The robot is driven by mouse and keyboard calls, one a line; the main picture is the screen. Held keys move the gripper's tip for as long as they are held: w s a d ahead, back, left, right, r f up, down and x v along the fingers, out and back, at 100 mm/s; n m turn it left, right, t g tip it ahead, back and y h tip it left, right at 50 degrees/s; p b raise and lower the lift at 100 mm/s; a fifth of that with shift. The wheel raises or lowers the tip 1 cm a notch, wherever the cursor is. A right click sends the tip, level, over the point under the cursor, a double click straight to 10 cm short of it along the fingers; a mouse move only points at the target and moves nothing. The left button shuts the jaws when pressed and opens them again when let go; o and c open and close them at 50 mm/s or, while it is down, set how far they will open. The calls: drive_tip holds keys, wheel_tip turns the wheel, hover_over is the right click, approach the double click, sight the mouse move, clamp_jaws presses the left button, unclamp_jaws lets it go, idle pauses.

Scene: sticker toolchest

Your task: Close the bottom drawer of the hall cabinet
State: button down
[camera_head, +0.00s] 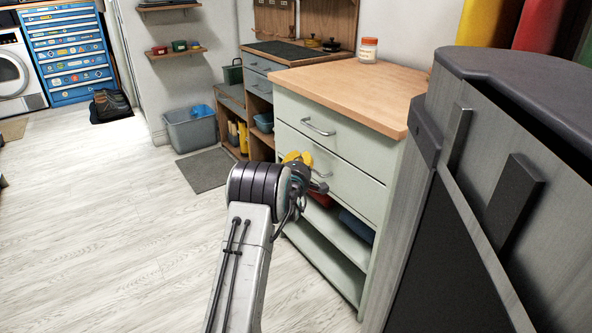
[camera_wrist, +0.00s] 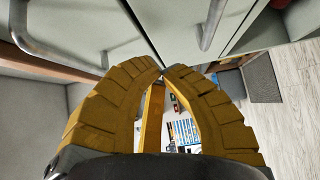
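The pale green cabinet with a wooden top (camera_head: 345,77) stands right of centre in the head view. It has a top drawer (camera_head: 345,132) and a bottom drawer (camera_head: 352,188), each with a metal bar handle, above open shelves. The bottom drawer looks flush or nearly so; I cannot tell if a small gap is left. My gripper (camera_head: 297,158) is in front of the bottom drawer, close to its handle, and hides its left part. In the wrist view my gripper's yellow fingers (camera_wrist: 162,69) meet at the tips with nothing visible between them. Two handles (camera_wrist: 212,24) show beyond the fingers.
A tall grey metal cabinet (camera_head: 440,230) stands close on the right. A jar (camera_head: 368,50) sits on the wooden top. A grey bin (camera_head: 190,130) and a dark mat (camera_head: 205,169) are to the left. The pale wood floor at left is clear.

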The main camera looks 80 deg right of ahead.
drive_tip(key=a+p, duration=0.1)
drive_tip(key=a, duration=0.6)
drive_tip(key=shift+w+a+p, duration=0.15)
drive_tip(key=shift+w+p, duration=0.1)
drive_tip(key=shift+p, duration=0.1)
